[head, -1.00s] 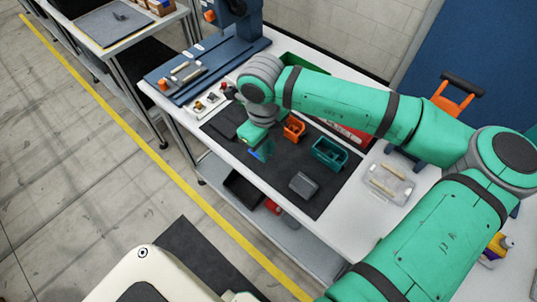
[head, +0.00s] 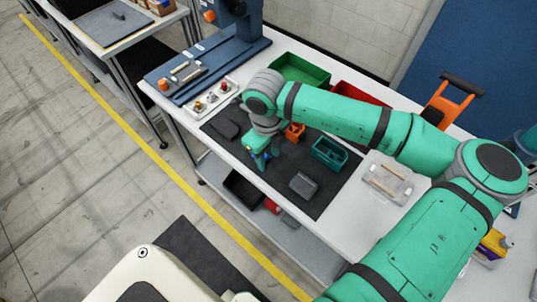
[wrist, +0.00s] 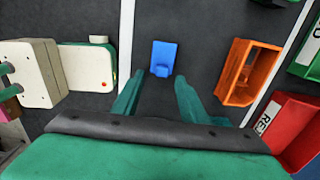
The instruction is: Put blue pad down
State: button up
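The blue pad (wrist: 164,58) is a small blue block lying on the dark mat (wrist: 195,25) in the wrist view. In the head view only a bit of blue (head: 267,157) shows beside my fingers. My gripper (head: 262,161) is low over the front part of the mat. In the wrist view my gripper (wrist: 159,80) has its two green fingers spread apart, with the pad just beyond and between their tips. A dark gap shows between each finger and the pad. The exact height of the fingertips over the mat is hard to tell.
An orange bin (head: 294,131) stands close behind my gripper, with a teal bin (head: 329,152) to its right. A grey box (head: 303,184) lies at the front right of the mat. Green (head: 299,70) and red (head: 358,93) bins stand behind. A clear tray (head: 383,180) is farther right.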

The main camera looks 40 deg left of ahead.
jog(key=shift+r, duration=0.1)
notch_tip(320, 180, up, 12)
dwell(0.5)
jog(key=shift+s, duration=0.25)
jog(key=shift+w, duration=0.1)
